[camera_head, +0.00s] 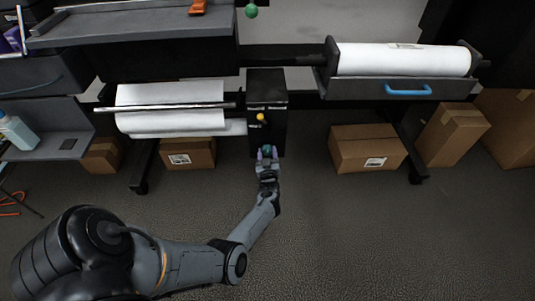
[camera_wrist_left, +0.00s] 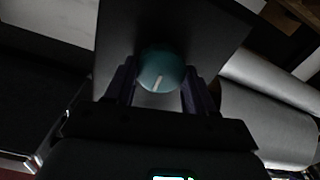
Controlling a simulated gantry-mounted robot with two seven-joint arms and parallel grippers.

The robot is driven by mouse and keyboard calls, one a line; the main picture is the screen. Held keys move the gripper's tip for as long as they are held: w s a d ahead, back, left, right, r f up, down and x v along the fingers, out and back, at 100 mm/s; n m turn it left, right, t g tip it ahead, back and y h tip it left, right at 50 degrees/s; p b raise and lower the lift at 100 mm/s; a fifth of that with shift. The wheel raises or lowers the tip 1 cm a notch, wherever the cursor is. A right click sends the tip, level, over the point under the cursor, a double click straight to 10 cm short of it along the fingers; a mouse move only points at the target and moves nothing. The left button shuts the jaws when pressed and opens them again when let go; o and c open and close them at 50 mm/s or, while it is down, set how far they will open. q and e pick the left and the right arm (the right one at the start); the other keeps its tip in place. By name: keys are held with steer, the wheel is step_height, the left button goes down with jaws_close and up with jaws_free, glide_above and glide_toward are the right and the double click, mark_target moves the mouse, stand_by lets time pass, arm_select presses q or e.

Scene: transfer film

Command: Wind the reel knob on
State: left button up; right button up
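The reel knob (camera_head: 266,150) is a round teal-green knob low on the front of the black box (camera_head: 267,95) between the two film rolls. In the left wrist view the knob (camera_wrist_left: 161,70) shows a pale line on its face, pointing toward the gripper's palm and tilted slightly. My left gripper (camera_head: 267,154) is at the knob, with one purple finger on each side of it. In the left wrist view the fingers (camera_wrist_left: 160,88) flank the knob closely; I cannot tell whether they touch it. My right gripper is not in view.
A white film roll (camera_head: 170,107) hangs left of the box, another white roll (camera_head: 403,60) lies at right above a blue handle (camera_head: 408,89). Cardboard boxes (camera_head: 367,148) stand below. The front floor is clear.

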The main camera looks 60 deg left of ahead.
arm_select(q)
steer(key=c, duration=0.5)
steer(key=shift+m, duration=0.4)
steer(key=shift+w+r+m, duration=0.1)
steer(key=shift+m, duration=1)
steer(key=m, duration=0.3)
steer(key=shift+m+p, duration=0.3)
steer(key=shift+p, duration=0.1)
steer(key=m, duration=0.5)
steer(key=shift+w, duration=0.1)
steer(key=m, duration=0.5)
steer(key=shift+d+f, duration=0.1)
steer(key=shift+f, duration=0.1)
